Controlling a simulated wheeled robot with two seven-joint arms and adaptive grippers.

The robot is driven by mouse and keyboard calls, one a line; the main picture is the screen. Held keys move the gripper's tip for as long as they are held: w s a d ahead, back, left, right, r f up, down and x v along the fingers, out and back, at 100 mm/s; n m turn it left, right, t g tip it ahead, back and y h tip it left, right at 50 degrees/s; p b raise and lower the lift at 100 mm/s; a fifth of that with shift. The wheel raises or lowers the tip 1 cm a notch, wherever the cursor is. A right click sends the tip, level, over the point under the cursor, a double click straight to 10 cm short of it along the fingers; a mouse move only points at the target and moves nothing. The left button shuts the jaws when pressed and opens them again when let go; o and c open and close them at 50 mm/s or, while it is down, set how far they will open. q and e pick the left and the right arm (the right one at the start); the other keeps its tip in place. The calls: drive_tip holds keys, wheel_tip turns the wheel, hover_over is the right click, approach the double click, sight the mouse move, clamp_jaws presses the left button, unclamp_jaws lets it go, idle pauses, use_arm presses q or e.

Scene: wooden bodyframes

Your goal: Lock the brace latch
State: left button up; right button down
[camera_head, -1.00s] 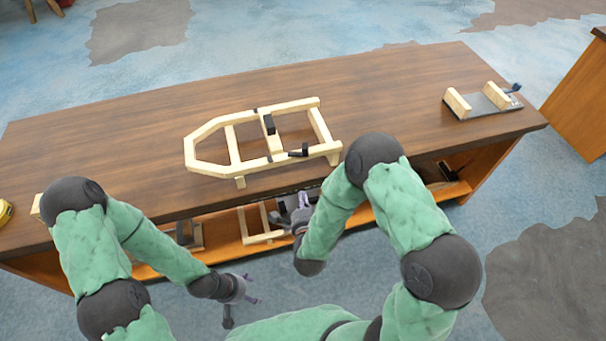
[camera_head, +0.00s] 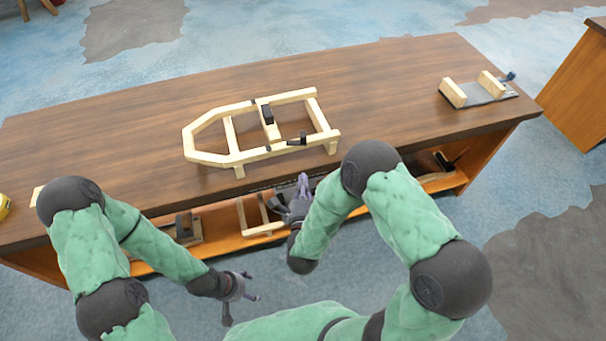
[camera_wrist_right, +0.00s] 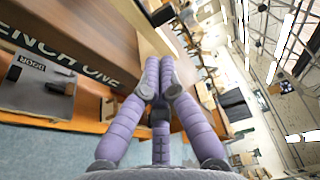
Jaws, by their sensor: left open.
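A pale wooden bodyframe (camera_head: 233,144) lies on the brown bench top. A black latch piece (camera_head: 298,139) sits on its near rail, towards the right, and a black block (camera_head: 267,115) sits on its middle crossbar. I cannot tell if the latch is locked. My right gripper (camera_head: 303,182) is in front of the bench's near edge, below the frame and apart from it. In the right wrist view its purple fingers (camera_wrist_right: 160,75) come together at the tips with nothing seen between them. My left gripper (camera_head: 246,288) is open and empty, low in front of the bench.
A grey plate with two wooden blocks (camera_head: 480,92) lies at the bench's right end. A lower shelf (camera_head: 265,236) holds more wooden parts. In the wrist view a grey fixture (camera_wrist_right: 35,92) is at the left, near the bench edge lettering.

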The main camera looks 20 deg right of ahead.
sight(304, 143)
drive_tip(key=b+x, duration=0.2)
drive_tip(key=x, duration=1)
drive_tip(key=shift+d, duration=0.1)
drive_tip(key=shift+w+d+n+y+b, duration=0.2)
drive_tip(key=shift+n+y+b, duration=0.1)
drive_tip(key=shift+y, duration=0.1)
